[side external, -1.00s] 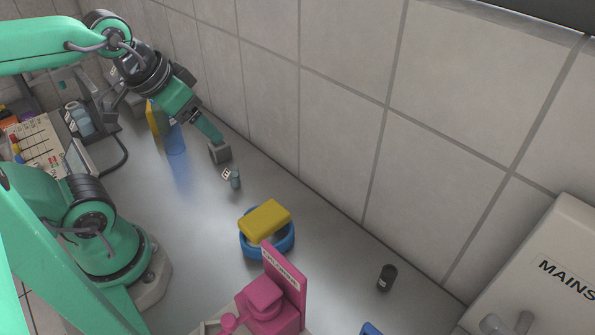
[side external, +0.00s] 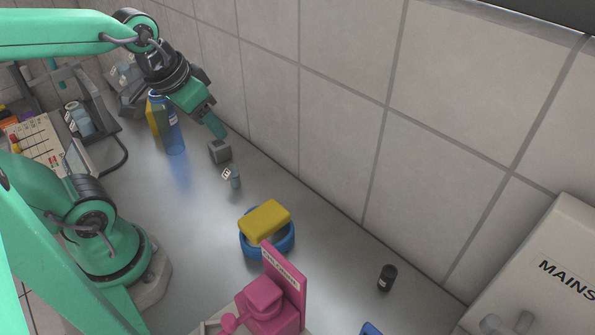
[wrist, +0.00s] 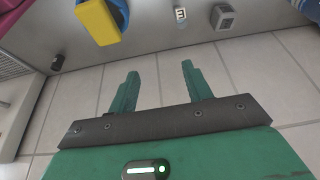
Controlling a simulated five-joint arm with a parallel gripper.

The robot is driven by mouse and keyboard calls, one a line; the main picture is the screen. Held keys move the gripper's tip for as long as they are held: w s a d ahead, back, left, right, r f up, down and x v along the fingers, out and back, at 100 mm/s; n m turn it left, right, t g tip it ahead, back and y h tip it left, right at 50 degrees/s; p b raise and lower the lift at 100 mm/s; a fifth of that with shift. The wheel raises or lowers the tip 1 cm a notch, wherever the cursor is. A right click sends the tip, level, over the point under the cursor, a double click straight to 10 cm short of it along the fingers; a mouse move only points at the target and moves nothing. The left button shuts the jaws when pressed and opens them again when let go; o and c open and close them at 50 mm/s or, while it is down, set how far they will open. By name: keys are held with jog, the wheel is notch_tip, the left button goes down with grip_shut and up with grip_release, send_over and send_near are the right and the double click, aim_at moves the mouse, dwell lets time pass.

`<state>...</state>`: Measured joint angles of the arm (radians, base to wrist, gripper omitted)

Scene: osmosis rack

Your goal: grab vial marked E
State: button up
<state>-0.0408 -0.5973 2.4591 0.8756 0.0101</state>
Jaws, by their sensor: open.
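The vial marked E (side external: 235,180) is a small blue-grey vial with a white E tag, standing on the bench next to a small grey block (side external: 219,151). In the wrist view the vial (wrist: 180,14) shows near the top edge, ahead of my fingers, with its E tag readable. My gripper (side external: 220,134) is above the bench near the tiled wall, above and behind the grey block, apart from the vial. In the wrist view my gripper (wrist: 159,70) has its two green fingers spread, with only wall tiles between them.
A yellow sponge (side external: 265,217) rests on a blue round dish (side external: 267,246) nearer the camera. A pink stand (side external: 284,285) and a black canister (side external: 387,277) are farther right. A blue bottle (side external: 173,130) stands left of the block. The tiled wall (side external: 330,110) runs close behind.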

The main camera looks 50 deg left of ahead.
jog(key=w+a+f+g, duration=0.3)
jog(key=w+f, duration=0.2)
jog(key=f, duration=0.1)
jog(key=n+g, duration=0.1)
send_over(233, 167)
jog(key=f, duration=0.6)
jog(key=shift+s+f, duration=0.15)
jog(key=shift+s, duration=0.05)
jog(key=shift+w+a+f+n+g, duration=0.1)
jog(key=shift+a+f+n+g, duration=0.15)
jog(key=shift+f, duration=0.3)
jog(key=shift+f, duration=0.1)
jog(key=shift+d+f, duration=0.1)
jog(key=shift+f, duration=1.1)
jog(key=shift+w+d+f, duration=0.1)
jog(key=shift+w+f, duration=0.05)
jog(key=shift+f, duration=2.5)
jog(key=shift+c, duration=0.2)
